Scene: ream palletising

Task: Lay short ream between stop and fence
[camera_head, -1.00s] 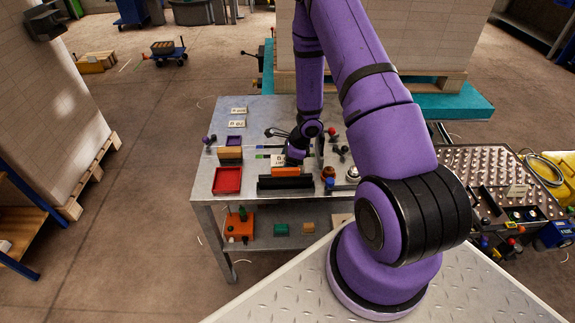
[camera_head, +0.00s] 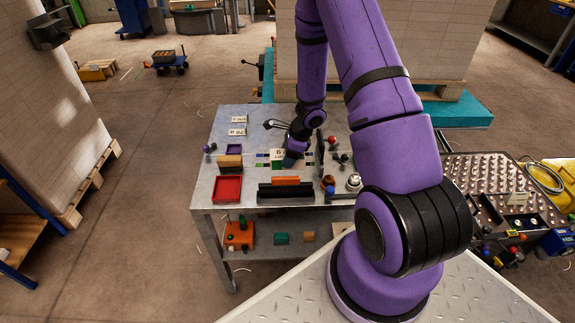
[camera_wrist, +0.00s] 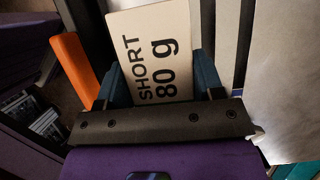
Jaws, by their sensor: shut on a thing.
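My gripper (camera_wrist: 160,85) is shut on the short ream (camera_wrist: 155,45), whose pale face reads "SHORT 80 g" between the two blue fingers in the wrist view. In the head view the gripper (camera_head: 291,158) and the ream's pale label (camera_head: 278,155) are over the middle of the table, behind a black bar (camera_head: 287,192) with an orange block (camera_head: 285,181) at its back. That orange block also shows left of the fingers in the wrist view (camera_wrist: 75,65). A dark upright plate (camera_head: 320,147) stands right of the gripper. I cannot tell which is stop or fence, or whether the ream touches the table.
The metal table (camera_head: 212,160) carries a red tray (camera_head: 228,189), a tan and dark block (camera_head: 229,163) and a purple tray (camera_head: 234,149) on the left. Small knobs and a blue bottle (camera_head: 329,191) crowd the right. A studded table (camera_head: 470,170) stands further right.

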